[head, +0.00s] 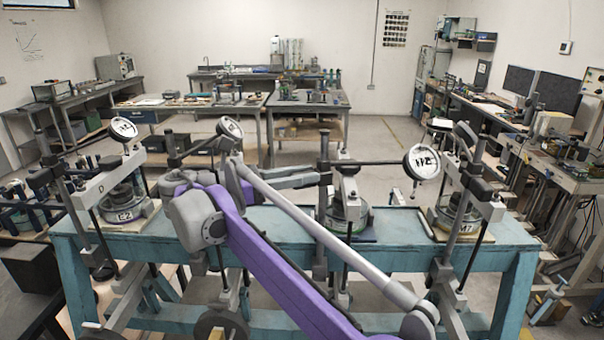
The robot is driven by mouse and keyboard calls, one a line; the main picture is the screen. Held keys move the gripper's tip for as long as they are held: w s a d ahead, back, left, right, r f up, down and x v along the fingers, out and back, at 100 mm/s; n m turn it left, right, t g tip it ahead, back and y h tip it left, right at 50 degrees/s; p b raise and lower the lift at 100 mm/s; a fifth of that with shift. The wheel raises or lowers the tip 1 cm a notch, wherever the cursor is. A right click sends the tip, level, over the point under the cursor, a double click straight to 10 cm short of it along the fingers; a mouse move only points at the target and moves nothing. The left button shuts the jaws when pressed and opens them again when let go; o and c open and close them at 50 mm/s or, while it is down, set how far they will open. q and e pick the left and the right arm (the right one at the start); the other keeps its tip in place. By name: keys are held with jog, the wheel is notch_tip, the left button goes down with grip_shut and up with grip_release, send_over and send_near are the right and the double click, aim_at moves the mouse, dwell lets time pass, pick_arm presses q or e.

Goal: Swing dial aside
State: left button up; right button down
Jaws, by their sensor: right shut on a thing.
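Several lever frames stand on a blue bench (390,258). A round white dial (421,162) sits at the right end of a dark dial arm (372,163), which runs left to an upright post (324,150). This dial hangs in the gap between the middle-right frame (345,205) and the right frame (460,215). My purple right arm crosses the front. Its grey gripper (318,179) is at the post, shut at the left end of the dial arm; its fingertips are small and partly hidden. My left gripper is not in view.
Two more dials stand on the left, one on the frame at the left end (123,129) and one farther right (230,128). A long grey rod (325,235) slants across the front. Cluttered worktables (300,100) stand behind, with open floor between.

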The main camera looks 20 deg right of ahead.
dwell(0.3)
jog(key=c, duration=0.6)
grip_release()
jog(key=shift+c, duration=0.2)
